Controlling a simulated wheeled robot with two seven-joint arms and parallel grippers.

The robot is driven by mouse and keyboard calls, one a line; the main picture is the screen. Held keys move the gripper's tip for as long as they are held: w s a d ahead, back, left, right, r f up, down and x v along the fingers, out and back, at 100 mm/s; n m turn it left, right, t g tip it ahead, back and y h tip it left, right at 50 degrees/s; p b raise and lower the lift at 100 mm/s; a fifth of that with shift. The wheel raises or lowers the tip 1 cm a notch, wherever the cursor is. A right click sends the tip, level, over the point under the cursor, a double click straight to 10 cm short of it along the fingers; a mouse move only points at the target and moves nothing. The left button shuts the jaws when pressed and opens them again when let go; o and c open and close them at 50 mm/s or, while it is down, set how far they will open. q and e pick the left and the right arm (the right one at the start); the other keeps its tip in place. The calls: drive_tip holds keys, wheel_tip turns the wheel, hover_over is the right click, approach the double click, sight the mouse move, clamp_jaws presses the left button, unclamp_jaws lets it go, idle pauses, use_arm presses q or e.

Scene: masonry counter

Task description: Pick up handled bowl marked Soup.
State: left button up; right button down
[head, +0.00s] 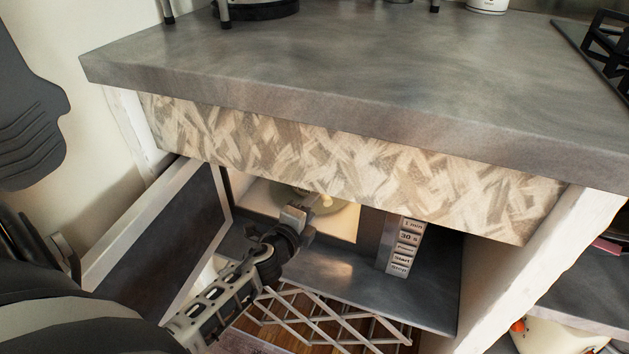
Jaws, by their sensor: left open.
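My left gripper (318,201) reaches into the lit opening of a microwave (425,290) under the counter. It is open, but its fingertips are small and partly merge with what lies behind them. A pale greenish round thing (338,222) lies inside the microwave, just behind and beside the gripper. I cannot tell whether it is a bowl or a plate, or whether the gripper touches it. No Soup marking or handle can be made out. My right gripper is not in view.
The microwave door (160,255) stands open on the left, beside my left arm. The button panel (402,246) is right of the opening. The thick grey counter (350,65) overhangs above. A metal lattice rack (335,322) is below. A white container (487,5) stands on the counter.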

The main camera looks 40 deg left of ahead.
use_arm(q)
drive_tip(key=b+x, duration=0.1)
drive_tip(key=x, duration=0.3)
drive_tip(key=shift+w+a+f, duration=0.1)
drive_tip(key=shift+w, duration=0.55)
clamp_jaws()
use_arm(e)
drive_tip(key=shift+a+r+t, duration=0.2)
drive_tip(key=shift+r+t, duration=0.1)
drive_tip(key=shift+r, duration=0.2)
